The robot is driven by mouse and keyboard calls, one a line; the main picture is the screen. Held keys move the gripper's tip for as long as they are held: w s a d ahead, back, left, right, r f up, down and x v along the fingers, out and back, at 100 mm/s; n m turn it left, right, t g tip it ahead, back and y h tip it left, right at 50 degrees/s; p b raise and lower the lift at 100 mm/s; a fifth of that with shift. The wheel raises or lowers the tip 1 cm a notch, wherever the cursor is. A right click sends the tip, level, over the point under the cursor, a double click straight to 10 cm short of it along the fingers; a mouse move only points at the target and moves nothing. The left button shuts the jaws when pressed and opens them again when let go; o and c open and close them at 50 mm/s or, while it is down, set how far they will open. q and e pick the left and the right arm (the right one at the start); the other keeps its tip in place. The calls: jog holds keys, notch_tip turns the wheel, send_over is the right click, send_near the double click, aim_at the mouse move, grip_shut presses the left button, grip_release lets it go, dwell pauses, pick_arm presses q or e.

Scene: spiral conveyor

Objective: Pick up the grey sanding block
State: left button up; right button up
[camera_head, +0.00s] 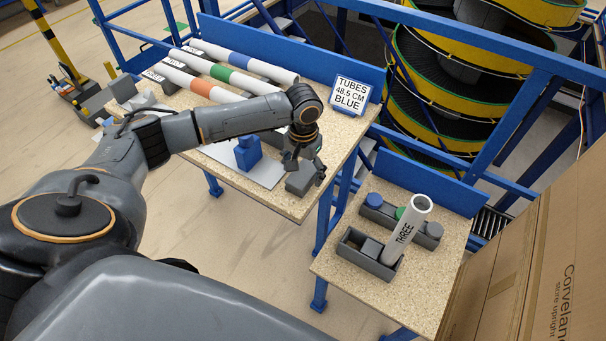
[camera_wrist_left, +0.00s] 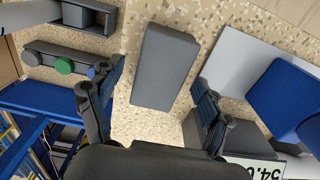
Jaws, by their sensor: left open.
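The grey sanding block (camera_wrist_left: 165,67) is a plain, long grey block lying flat on the speckled tabletop. In the head view the block (camera_head: 299,184) is near the table's right front corner, partly hidden by my gripper. My left gripper (camera_head: 305,163) is above it, pointing down. In the left wrist view its two open fingers (camera_wrist_left: 159,78) lie to either side of the block's lower part, with nothing held. I cannot tell the exact height gap. My right gripper is not in view.
A blue piece (camera_head: 247,152) stands on a light plate (camera_head: 262,173) left of the block. Banded tubes (camera_head: 222,74) lie behind, near a sign (camera_head: 350,95). A lower side table (camera_head: 345,272) holds a tray with an upright tube (camera_head: 406,229). A carton (camera_head: 540,255) stands at right.

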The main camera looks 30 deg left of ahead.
pick_arm(q)
jog(key=shift+f, duration=0.7)
jog(key=c, duration=1.3)
jog(key=shift+r, duration=0.15)
jog(key=shift+c, duration=0.2)
jog(key=shift+r+b, duration=0.35)
jog(key=shift+r, duration=0.3)
jog(key=s+r, duration=0.1)
jog(key=r, duration=0.1)
jog(key=s+d+r, duration=0.1)
jog(key=r, duration=0.1)
jog(key=s+d+r+b, duration=0.1)
jog(key=r, duration=0.2)
jog(key=shift+s+d, duration=0.15)
jog(key=shift+s, duration=0.25)
jog(key=s+d+r, duration=0.4)
jog(key=s, duration=0.4)
jog(key=shift+s+d+r+b, duration=0.2)
jog(key=shift+d+r+b, duration=0.1)
jog(key=shift+b, duration=0.15)
